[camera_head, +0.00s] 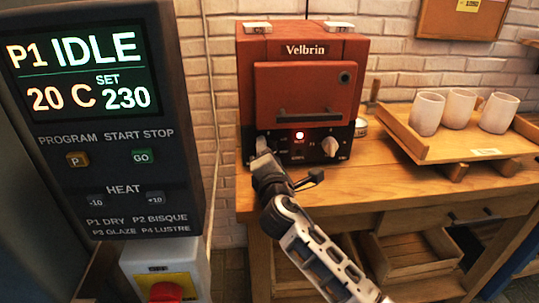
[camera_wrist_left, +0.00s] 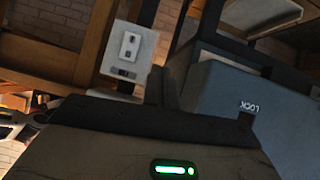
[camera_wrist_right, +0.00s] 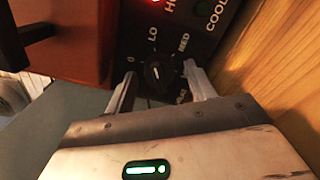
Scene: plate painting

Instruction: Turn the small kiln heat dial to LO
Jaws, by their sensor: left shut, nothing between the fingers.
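The small red kiln (camera_head: 304,85), labelled Velbrin, stands on the wooden bench with its door shut. Its dark front panel carries the heat dial (camera_wrist_right: 157,72), a dark round knob in the right wrist view. Marks 0, LO and MED ring it, with another mark partly hidden by a finger. A small pale mark shows on the knob; its exact setting is hard to tell. My right gripper (camera_wrist_right: 160,92) is open, one finger on each side of the dial; contact is unclear. In the head view it covers the dial. My left gripper (camera_wrist_left: 160,88) is shut and empty, away from the kiln.
A pale knob (camera_head: 330,146) sits right of the lit red lamp (camera_head: 299,135). A wooden tray (camera_head: 435,148) with white cups stands on the bench (camera_head: 400,178) at right. A controller panel (camera_head: 100,120) reading IDLE stands close at left, above a red button (camera_head: 165,291).

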